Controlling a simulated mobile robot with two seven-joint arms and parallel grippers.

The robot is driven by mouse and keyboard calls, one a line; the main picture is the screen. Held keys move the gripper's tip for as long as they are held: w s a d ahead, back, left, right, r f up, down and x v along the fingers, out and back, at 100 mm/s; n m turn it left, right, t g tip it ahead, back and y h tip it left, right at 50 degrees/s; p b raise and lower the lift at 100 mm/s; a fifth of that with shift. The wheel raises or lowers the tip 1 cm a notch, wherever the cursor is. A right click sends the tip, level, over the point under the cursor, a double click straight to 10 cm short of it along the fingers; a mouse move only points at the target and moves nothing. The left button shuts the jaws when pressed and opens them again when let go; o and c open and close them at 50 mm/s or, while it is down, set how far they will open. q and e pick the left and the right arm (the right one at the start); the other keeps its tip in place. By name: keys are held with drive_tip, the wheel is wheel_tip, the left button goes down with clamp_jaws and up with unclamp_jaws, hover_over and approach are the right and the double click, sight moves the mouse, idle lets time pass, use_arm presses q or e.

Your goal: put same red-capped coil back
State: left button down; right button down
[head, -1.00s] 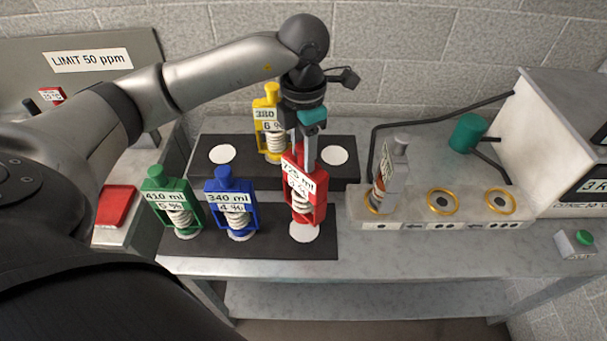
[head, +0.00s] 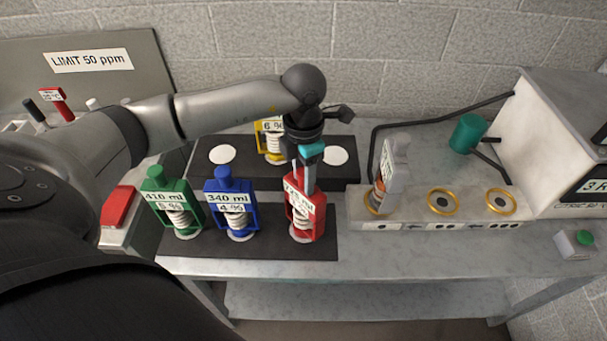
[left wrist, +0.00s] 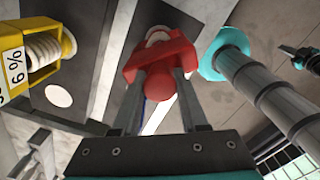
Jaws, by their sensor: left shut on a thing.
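The red-capped coil (head: 304,212) has a red frame, a white coil and a "725 ml" label. It is upright over the right-hand spot of the front black mat (head: 270,245), and its base hides that white spot. My left gripper (head: 305,172) points down from above and is shut on its red cap. In the left wrist view the round red cap (left wrist: 161,84) sits between the two fingers. Whether the base touches the mat is hard to tell. My right gripper is not in view.
Blue (head: 231,205) and green (head: 172,207) coils stand left on the front mat. A yellow coil (head: 272,145) stands on the rear black mat, between two empty white spots. A grey-capped coil (head: 392,172) sits in the first ring of the rack (head: 470,207) at right.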

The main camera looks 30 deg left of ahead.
use_arm(q)
drive_tip(key=shift+c, duration=2.2)
unclamp_jaws()
wheel_tip(320, 180, up, 12)
drive_tip(key=shift+r, duration=0.15)
